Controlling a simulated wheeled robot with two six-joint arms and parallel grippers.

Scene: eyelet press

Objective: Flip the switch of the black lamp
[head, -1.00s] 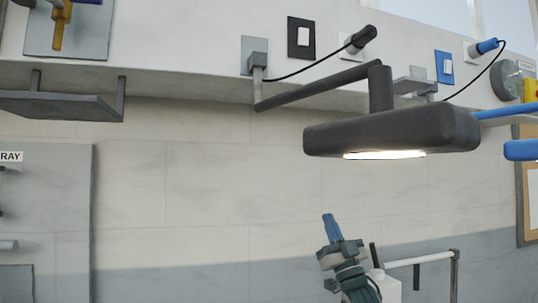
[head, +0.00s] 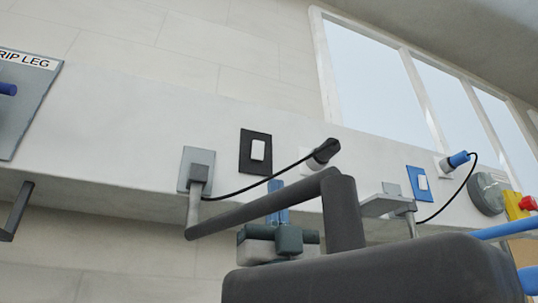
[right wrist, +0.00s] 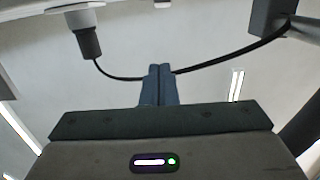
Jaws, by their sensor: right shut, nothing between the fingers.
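The black lamp's thick arm (head: 262,205) leaves a grey wall bracket, and its head (head: 370,275) fills the lower right of the head view; its underside is hidden. A black switch plate with a white rocker (head: 258,151) is on the wall panel, between the bracket and the lamp's black plug (head: 324,152). My right gripper (head: 278,190) is shut and empty, blue fingertips up, below the rocker in the picture, partly behind the lamp arm. The fingers show closed together in the right wrist view (right wrist: 159,72), near the cord. The left gripper is not in view.
The black cord (head: 245,190) sags from plug to bracket. A blue switch plate (head: 418,183), blue plug (head: 458,160) and second bracket (head: 385,205) are to the right, with a red button (head: 527,203). The wall above is clear.

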